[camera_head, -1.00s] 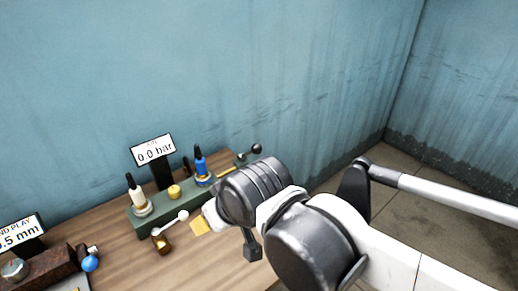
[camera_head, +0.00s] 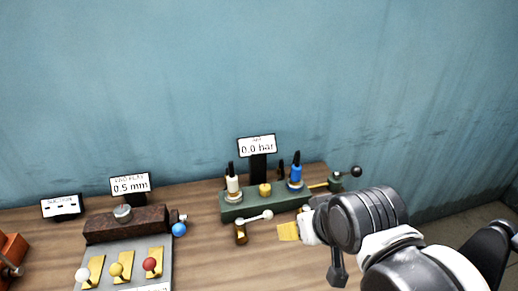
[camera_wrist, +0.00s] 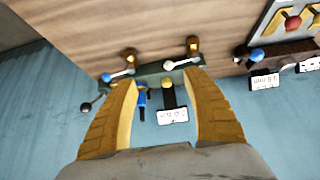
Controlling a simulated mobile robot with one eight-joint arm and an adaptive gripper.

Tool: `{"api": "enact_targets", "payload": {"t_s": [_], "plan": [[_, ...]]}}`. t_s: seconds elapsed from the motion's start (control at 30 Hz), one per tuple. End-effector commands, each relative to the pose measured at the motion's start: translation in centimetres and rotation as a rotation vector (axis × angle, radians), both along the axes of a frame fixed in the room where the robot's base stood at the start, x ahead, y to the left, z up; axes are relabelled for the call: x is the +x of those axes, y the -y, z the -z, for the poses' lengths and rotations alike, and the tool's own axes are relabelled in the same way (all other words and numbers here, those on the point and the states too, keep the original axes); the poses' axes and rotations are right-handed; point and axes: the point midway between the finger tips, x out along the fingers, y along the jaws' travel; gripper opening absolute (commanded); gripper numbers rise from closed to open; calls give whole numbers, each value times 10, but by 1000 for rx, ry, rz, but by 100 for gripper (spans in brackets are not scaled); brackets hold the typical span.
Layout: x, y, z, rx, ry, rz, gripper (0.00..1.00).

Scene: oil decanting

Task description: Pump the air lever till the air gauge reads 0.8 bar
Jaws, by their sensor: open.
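The air gauge (camera_head: 257,146) reads 0.0 bar, standing behind a green block (camera_head: 235,211); it shows upside down in the wrist view (camera_wrist: 172,116). A rod with a black ball (camera_head: 355,171) sticks out of the block's right end, also seen in the wrist view (camera_wrist: 86,107). In front are a white-ball lever (camera_head: 255,216) on a brass post and, in the wrist view, a blue-ball lever (camera_wrist: 118,74). No label shows which is the air lever. My gripper (camera_wrist: 160,78) is open and empty, its yellow fingers apart, above the bench. In the head view my wrist hides most of it.
Left are an end play display (camera_head: 130,185) reading 0.5 mm and a plate with white, yellow and red ball levers (camera_head: 118,262). Bare wood (camera_head: 205,265) lies between.

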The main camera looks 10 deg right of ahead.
Motion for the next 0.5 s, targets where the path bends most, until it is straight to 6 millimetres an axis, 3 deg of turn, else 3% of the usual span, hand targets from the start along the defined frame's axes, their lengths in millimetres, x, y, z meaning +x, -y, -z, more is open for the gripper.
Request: {"api": "enact_targets", "payload": {"t_s": [0.27, 0.47, 0.5], "plan": [[0, 0, 0, 0, 0, 0, 59], [0, 0, 0, 0, 0, 0, 2], [0, 0, 0, 0, 0, 0, 0]]}}
